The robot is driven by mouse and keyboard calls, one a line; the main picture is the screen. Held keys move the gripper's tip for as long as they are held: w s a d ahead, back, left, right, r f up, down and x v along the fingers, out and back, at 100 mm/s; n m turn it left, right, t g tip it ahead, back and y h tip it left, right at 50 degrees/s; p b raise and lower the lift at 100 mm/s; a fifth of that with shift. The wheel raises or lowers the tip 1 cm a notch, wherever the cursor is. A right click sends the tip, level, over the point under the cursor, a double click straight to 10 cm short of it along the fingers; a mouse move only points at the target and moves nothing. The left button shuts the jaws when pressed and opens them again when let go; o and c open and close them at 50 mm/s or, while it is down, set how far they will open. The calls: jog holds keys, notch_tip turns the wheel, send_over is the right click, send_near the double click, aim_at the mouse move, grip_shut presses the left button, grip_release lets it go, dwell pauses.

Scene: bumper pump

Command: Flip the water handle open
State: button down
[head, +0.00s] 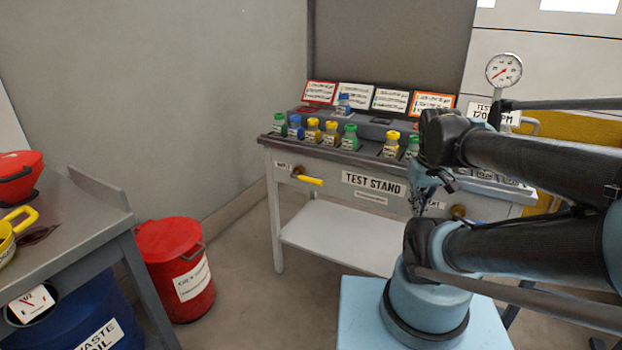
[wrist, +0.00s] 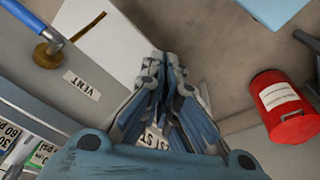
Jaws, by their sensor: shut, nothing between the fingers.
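The test stand (head: 345,166) has a yellow lever handle (head: 310,180) on a brass fitting at the left of its front panel. The small label beside it is too small to read surely. At the panel's right is a second brass fitting (head: 458,211). In the wrist view a brass fitting (wrist: 47,55) with a blue lever (wrist: 25,18) is beside a VENT label. My gripper (wrist: 164,68) is shut and empty, in front of the panel near the TEST STAND sign. In the head view it is partly hidden by my arm, right of the yellow handle and apart from it.
Several coloured bottles (head: 350,137) stand on the test stand, with a gauge (head: 503,70) at its right. A white lower shelf (head: 340,236) lies below the panel. A red bin (head: 175,268) and a grey workbench (head: 62,215) are at left. Floor between bin and stand is clear.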

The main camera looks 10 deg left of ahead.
jog(key=w+a+r+n, duration=0.5)
jog(key=w+r+n, duration=0.1)
jog(key=w+n, duration=0.2)
jog(key=r+n, duration=0.1)
jog(key=n, duration=2)
send_over(310, 180)
jog(key=s, duration=0.4)
jog(key=shift+a+h, duration=0.1)
jog(key=shift+h, duration=0.3)
jog(key=x, duration=1.4)
jog(key=shift+s, duration=0.15)
